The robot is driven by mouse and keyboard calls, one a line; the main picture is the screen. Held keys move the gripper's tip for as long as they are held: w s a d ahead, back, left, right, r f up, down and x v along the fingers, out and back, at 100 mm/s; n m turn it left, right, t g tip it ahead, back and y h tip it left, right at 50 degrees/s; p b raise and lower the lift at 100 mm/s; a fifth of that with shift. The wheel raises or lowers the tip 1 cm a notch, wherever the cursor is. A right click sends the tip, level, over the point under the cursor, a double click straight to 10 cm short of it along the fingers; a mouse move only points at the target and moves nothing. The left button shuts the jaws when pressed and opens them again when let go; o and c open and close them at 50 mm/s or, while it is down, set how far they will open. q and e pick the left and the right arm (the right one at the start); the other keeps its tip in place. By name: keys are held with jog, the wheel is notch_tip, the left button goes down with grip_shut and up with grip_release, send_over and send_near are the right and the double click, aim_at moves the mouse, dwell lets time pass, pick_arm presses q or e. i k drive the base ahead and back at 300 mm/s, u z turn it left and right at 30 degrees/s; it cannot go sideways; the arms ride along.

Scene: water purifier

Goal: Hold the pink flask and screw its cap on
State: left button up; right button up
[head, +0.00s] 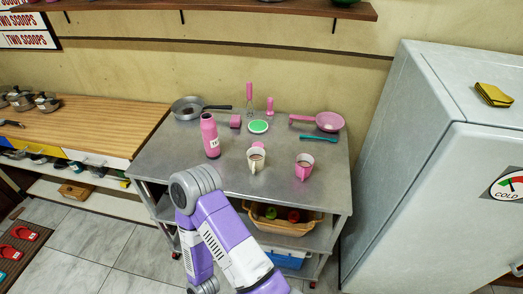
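A pink piece (257,145) shows just behind a white mug. I cannot tell whether either is the cap. One of my purple and white arms bends up in front of the table, its elbow below the flask and apart from it. Neither gripper shows.
The metal table (320,178) holds a white mug (256,160), a pink-and-white mug (304,167), a green-and-white disc (258,126), a dark pan (187,108), a pink pan (329,121) and a teal utensil (317,138). A fridge (430,180) stands right; a wooden counter (90,125) left.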

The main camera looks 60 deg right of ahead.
aim_at(209, 132)
jog(key=z, duration=1.05)
